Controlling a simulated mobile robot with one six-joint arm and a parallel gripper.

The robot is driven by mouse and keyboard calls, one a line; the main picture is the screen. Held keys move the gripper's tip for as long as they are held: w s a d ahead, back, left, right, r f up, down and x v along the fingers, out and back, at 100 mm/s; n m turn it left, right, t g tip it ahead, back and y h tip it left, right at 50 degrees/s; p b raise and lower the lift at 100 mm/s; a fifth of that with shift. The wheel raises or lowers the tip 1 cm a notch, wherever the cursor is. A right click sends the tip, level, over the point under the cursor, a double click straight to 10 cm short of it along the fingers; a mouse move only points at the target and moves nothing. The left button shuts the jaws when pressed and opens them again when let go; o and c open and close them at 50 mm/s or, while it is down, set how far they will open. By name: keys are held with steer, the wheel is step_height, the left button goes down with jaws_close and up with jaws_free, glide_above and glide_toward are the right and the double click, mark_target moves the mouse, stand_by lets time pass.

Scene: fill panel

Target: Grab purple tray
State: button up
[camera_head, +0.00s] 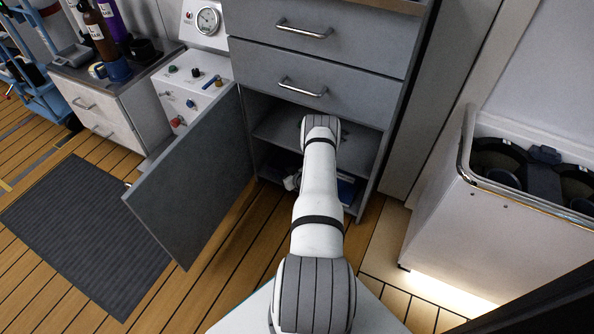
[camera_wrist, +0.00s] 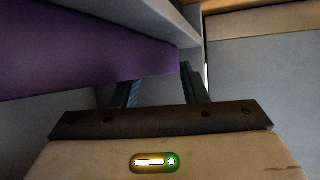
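The purple tray (camera_wrist: 85,52) fills the upper left of the wrist view as a broad, dim purple surface. Its right end reaches across the space above my gripper (camera_wrist: 163,92). The two dark fingers stand apart with a visible gap, and the purple surface covers the upper part of the left finger. I cannot tell whether either finger touches the tray. In the head view my arm reaches into the open lower cabinet (camera_head: 265,122). The tray cannot be made out there, and my arm hides much of the inside.
The cabinet door (camera_head: 195,180) stands open to the left of my arm. A shelf (camera_head: 285,130) crosses the cabinet inside, and a blue item (camera_head: 347,190) lies low at right. Closed drawers (camera_head: 310,85) are above. A white bin unit (camera_head: 480,215) stands at right.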

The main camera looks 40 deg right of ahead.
steer(key=shift+w, duration=0.15)
jaws_close()
stand_by(0.4)
